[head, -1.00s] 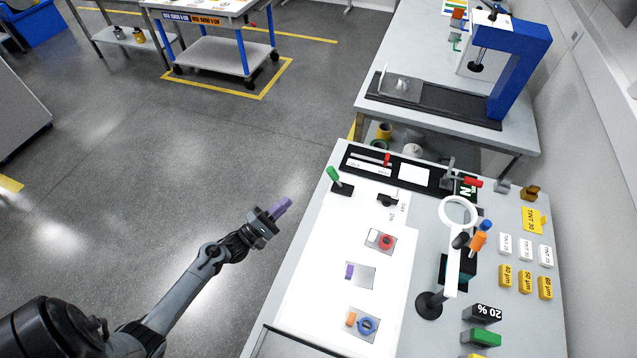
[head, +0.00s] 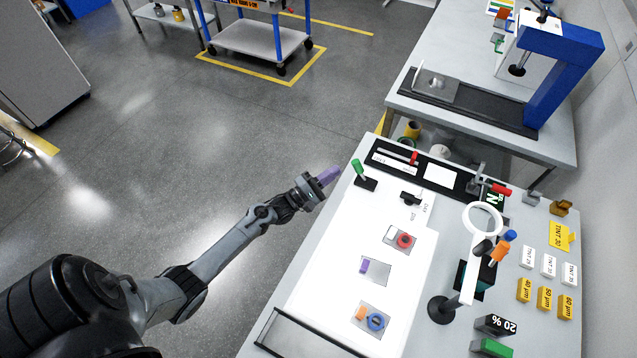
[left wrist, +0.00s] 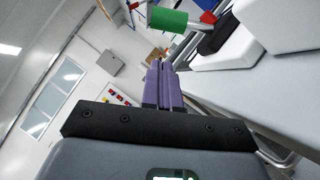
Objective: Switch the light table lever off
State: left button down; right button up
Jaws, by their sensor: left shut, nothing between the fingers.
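The lit white light table (head: 325,270) lies on the near workbench. A small black lever switch (head: 411,197) sits on its right part beside small printed labels, too small to read surely. A green-handled lever (head: 356,166) on a black base stands near the table's far left corner; its green handle (left wrist: 168,20) also shows in the left wrist view. My left gripper (head: 328,175) is shut and empty, its purple fingers (left wrist: 163,84) together. It is just left of the green handle in the head view, apparently not touching. My right gripper is out of view.
On the light table are a red button (head: 403,241), a purple piece on a plate (head: 376,270) and an orange and blue piece. A ring magnifier (head: 482,219) stands to the right, with labelled blocks beyond. Open floor (head: 230,150) lies left of the bench.

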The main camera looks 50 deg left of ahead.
aim_at(360, 171)
pick_arm(q)
jog(key=shift+w+d+r+p, duration=0.2)
jog(key=shift+w+d+r, duration=0.3)
jog(key=shift+d, duration=0.25)
jog(key=shift+w+d+r+p, duration=0.15)
jog(key=shift+w+d+r, duration=0.3)
jog(key=shift+d, duration=0.25)
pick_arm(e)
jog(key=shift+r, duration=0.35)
pick_arm(q)
jog(key=shift+r, duration=0.1)
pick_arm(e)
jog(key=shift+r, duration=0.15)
